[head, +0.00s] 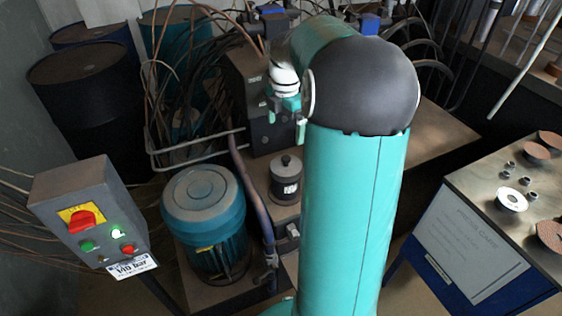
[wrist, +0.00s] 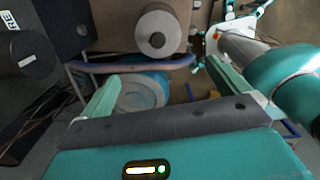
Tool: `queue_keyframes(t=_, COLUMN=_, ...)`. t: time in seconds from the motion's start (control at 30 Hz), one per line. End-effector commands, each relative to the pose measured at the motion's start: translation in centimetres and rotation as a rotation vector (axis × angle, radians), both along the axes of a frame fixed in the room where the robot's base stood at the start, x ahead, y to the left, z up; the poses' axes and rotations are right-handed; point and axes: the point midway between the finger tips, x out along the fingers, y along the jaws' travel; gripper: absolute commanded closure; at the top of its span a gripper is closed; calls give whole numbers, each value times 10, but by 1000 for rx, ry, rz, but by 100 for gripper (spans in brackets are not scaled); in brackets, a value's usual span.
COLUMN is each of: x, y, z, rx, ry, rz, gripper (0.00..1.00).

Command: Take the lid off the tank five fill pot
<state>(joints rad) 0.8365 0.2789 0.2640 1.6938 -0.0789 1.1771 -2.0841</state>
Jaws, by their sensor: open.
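The fill pot (head: 286,188) is a small dark cylinder with a white label too small to read. It stands upright on the tank top beside the teal motor. Its lid (head: 286,168) is on, with a round dark knob on top.
A teal motor (head: 205,200) stands left of the pot, with a purple-grey pipe (head: 243,178) between them. A dark labelled block (head: 258,95) stands behind. A control box (head: 88,205) is at left. A bench (head: 490,190) with discs is at right.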

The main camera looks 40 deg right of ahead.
Motion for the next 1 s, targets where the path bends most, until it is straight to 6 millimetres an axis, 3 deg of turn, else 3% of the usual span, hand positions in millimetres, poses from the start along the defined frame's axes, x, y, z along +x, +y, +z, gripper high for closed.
queue_keyframes(t=0.17, x=-1, y=-3, z=-22, rx=5, ry=5, rz=14, gripper=0)
queue_keyframes(t=0.4, x=2, y=-3, z=-69, rx=5, ry=4, rz=15, gripper=0)
queue_keyframes(t=0.67, x=4, y=-5, z=-91, rx=3, ry=3, rz=15, gripper=0)
queue_keyframes(t=1.0, x=7, y=-10, z=-136, rx=3, ry=3, rz=15, gripper=0)
